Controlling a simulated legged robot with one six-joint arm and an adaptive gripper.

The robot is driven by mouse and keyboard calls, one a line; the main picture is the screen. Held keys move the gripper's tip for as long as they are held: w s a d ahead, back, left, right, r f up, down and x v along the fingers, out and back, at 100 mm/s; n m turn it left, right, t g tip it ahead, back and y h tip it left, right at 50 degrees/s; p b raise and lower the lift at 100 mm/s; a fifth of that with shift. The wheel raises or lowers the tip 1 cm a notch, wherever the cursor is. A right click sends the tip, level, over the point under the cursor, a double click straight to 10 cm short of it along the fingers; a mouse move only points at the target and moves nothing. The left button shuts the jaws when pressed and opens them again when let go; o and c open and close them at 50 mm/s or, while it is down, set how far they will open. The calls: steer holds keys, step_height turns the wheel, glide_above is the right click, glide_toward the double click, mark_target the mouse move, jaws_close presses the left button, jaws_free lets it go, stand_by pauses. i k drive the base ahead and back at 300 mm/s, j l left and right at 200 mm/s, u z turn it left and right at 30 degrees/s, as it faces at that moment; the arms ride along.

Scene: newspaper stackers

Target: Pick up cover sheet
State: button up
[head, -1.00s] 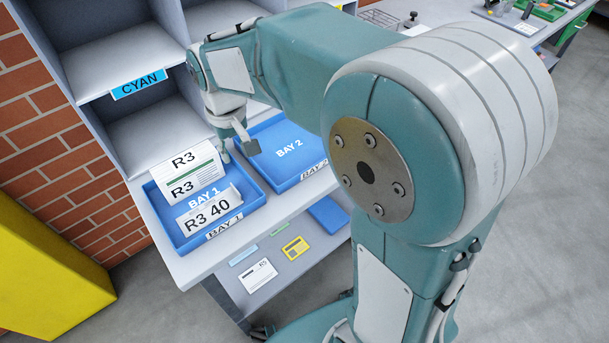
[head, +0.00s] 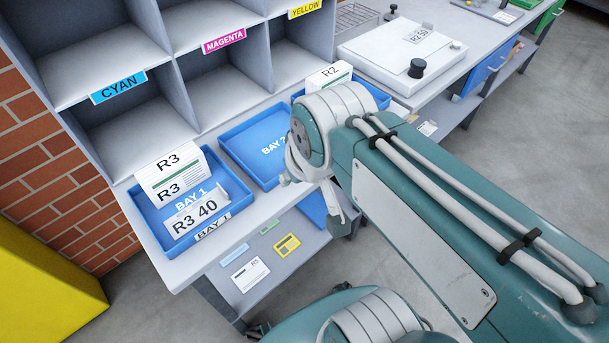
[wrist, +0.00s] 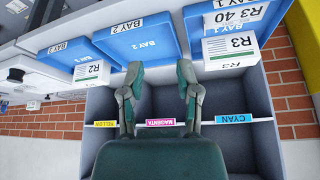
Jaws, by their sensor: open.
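An empty Bay 2 tray (head: 234,150) sits beside Bay 1. A stack marked R2 (head: 329,75) is in the tray to its right. Cubbyholes labelled cyan (head: 118,87), magenta (head: 223,41) and yellow stand behind. A white board with an R2 50 sheet (head: 420,34) lies farther right.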

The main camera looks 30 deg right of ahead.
mark_target(420, 33)
steer(key=z, duration=1.45)
steer(key=i+l+u, duration=0.15)
steer(key=i+l, duration=0.15)
steer(key=i+l+u, duration=0.15)
steer(key=l, duration=0.3)
steer(key=i+l+u, duration=0.2)
steer(key=i+l, duration=0.2)
steer(key=l+u, duration=0.2)
steer(key=l, duration=0.65)
steer(key=i+l+u, duration=0.2)
steer(key=l, duration=0.2)
steer(key=i+l+u, duration=0.2)
steer(key=l, duration=0.2)
steer(key=l+u, duration=0.2)
steer(key=l, duration=0.25)
steer(key=i+l+u, duration=0.2)
steer(key=l, duration=0.25)
